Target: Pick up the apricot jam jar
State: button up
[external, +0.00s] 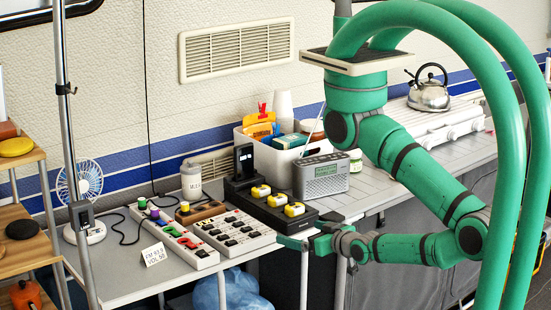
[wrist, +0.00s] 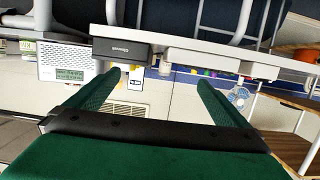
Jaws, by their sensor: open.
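No jar in view has a label that I can read as apricot jam. A small jar (external: 355,161) with a pale lid and green on its label stands on the counter just right of the grey radio (external: 321,176), partly hidden by it. A small whitish thing with green (wrist: 27,47), perhaps the same jar, shows beside the radio at the left of the wrist view. My gripper (external: 296,240) is open and empty, in front of the counter edge and below the radio. Its two fingers (wrist: 153,88) stand wide apart in the wrist view, with nothing between them.
A black charger with yellow-topped batteries (external: 277,207) and white power strips (external: 234,232) crowd the front edge. A white bin (external: 270,158) stands behind the radio. A kettle (external: 429,92) is at the back right. A fan (external: 82,190) stands left. The counter right of the radio has free room.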

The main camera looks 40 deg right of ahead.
jog(key=c, duration=0.7)
jog(key=shift+c, duration=0.2)
